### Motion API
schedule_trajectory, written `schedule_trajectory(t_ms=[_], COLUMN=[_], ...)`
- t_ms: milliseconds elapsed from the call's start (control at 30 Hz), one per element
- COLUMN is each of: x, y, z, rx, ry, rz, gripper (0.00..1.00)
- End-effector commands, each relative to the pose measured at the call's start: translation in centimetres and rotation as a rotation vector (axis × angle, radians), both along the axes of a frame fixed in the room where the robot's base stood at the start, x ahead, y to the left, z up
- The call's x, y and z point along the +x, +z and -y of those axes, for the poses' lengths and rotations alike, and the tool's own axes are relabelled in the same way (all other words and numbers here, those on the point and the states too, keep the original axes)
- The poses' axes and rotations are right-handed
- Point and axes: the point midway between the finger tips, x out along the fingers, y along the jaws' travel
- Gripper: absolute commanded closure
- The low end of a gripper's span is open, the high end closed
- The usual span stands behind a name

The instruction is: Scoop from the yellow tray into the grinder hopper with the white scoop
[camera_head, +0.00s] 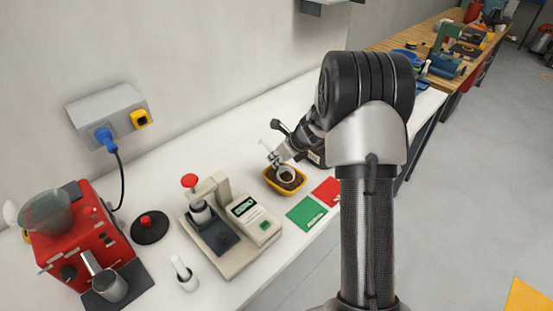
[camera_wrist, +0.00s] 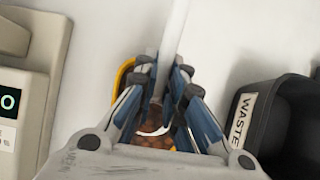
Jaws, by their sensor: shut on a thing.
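The yellow tray (camera_head: 270,184) holds brown beans or grounds and sits on the white bench in the head view. Its rim also shows in the wrist view (camera_wrist: 121,82). My gripper (camera_head: 275,160) is above the tray, pointing down, and is shut on the white scoop (camera_head: 286,173). In the wrist view the scoop's pale handle (camera_wrist: 173,40) runs up between the fingers (camera_wrist: 166,85). The scoop's bowl is low at the tray's contents; whether it holds any is hidden. The red grinder (camera_head: 85,245) stands far left with a translucent hopper (camera_head: 46,212) on top.
A beige scale device (camera_head: 245,235) stands between tray and grinder. A black waste bin (camera_wrist: 275,115) is close right of my gripper. Green (camera_head: 305,213) and red (camera_head: 327,190) cards lie in front. A white-handled tool (camera_head: 183,273) and a black disc (camera_head: 150,228) are near the grinder.

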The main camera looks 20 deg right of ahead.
Motion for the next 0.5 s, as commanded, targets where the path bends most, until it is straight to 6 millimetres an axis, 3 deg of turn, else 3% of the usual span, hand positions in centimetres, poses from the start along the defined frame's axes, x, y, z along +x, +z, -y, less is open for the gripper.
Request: schedule_trajectory(t_ms=[200, 433, 500], x=[-0.3, -2.2, -2.0], y=[-1.9, -1.6, -0.6], z=[0.1, 0.8, 0.7], rx=[0.001, 0.0, 0.001], ry=[-0.001, -0.001, 0.001], rz=[0.0, 0.001, 0.0], gripper=[1.0, 1.0, 1.0])
